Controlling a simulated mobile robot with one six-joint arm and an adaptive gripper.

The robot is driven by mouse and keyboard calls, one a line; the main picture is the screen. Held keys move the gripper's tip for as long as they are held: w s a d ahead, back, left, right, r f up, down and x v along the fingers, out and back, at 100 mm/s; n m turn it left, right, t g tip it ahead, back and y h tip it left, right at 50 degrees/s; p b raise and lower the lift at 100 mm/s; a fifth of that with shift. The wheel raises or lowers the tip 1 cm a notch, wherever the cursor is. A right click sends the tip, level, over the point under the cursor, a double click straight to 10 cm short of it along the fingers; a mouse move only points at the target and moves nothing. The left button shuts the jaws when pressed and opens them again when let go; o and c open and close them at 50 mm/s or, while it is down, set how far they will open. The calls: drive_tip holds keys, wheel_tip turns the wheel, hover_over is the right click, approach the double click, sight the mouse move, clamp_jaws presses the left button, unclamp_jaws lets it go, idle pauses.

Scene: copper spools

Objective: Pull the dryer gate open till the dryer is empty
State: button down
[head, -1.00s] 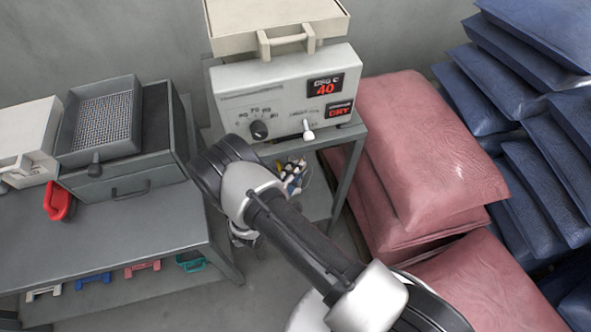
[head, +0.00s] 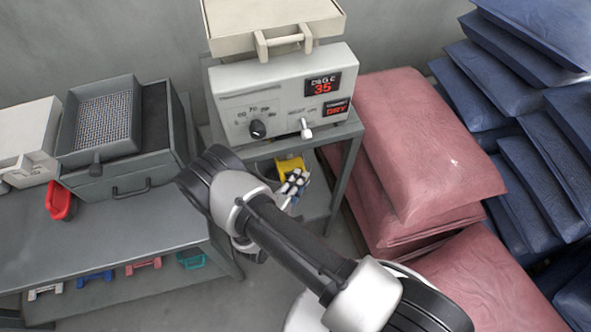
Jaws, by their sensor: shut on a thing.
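The dryer (head: 285,95) is a pale grey box with a beige lid (head: 270,22), a dark knob and a small white lever on its front. Its display reads 35 and a red DRY sign is lit. Under the dryer a yellow piece (head: 289,164), which looks like the dryer gate, sticks out. My gripper (head: 293,182), with black and white fingers, is just below and in front of it, shut on it as far as I can see. My arm hides part of the gripper, and the exact contact is hard to see. The dryer's inside is hidden.
A grey bench (head: 130,222) on the left holds a mesh tray (head: 104,118), a grey drawer box (head: 140,175), a white box (head: 25,140) and a red scoop (head: 60,200). Pink sacks (head: 415,140) and blue sacks (head: 540,190) are stacked close on the right.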

drive_tip(key=shift+f, duration=0.2)
drive_tip(key=c, duration=1.6)
unclamp_jaws()
drive_tip(key=shift+o, duration=0.2)
drive_tip(key=shift+r, duration=0.1)
drive_tip(key=v, duration=1.2)
